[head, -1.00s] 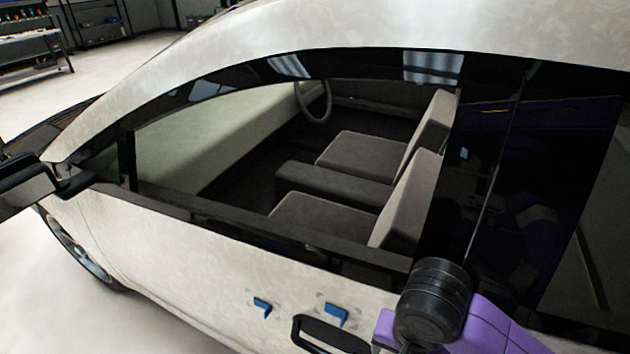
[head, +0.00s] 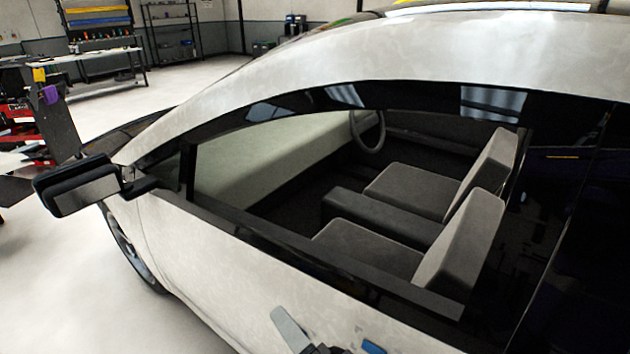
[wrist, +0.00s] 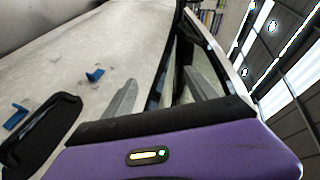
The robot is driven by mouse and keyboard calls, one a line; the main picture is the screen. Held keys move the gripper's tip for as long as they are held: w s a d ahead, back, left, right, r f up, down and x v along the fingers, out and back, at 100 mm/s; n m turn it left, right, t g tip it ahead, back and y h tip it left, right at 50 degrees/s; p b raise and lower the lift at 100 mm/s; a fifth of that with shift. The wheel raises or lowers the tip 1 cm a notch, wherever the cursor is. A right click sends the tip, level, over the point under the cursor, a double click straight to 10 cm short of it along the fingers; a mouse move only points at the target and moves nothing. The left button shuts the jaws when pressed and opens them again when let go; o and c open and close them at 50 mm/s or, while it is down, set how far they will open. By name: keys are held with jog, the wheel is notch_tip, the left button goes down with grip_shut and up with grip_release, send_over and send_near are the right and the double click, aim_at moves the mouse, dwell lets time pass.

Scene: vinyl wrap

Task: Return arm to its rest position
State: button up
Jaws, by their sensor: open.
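My gripper (wrist: 159,76) shows in the wrist view with its purple body and two grey fingers spread apart. Nothing is between the fingers. The pale car door panel lies behind the left finger and to its left. In the head view only a grey finger and a dark part of my gripper (head: 290,328) show at the bottom edge, in front of the car door (head: 250,285). The rest of my arm is out of that view.
A black door handle (wrist: 48,132) and blue tabs (wrist: 95,75) are on the door left of my gripper. One blue tab (head: 373,347) shows in the head view. The side mirror (head: 85,187) sticks out at left. Open floor (head: 60,285) lies left of the car.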

jog(key=s+d+f+t+h, duration=0.2)
jog(key=s+d+f+h, duration=0.6)
jog(key=s+d, duration=0.55)
jog(key=s+d+r+n, duration=0.1)
jog(key=s+d+n, duration=0.7)
jog(key=s, duration=0.6)
jog(key=shift+s+d+b, duration=0.4)
jog(key=shift+d+b, duration=0.05)
jog(key=shift+d, duration=0.2)
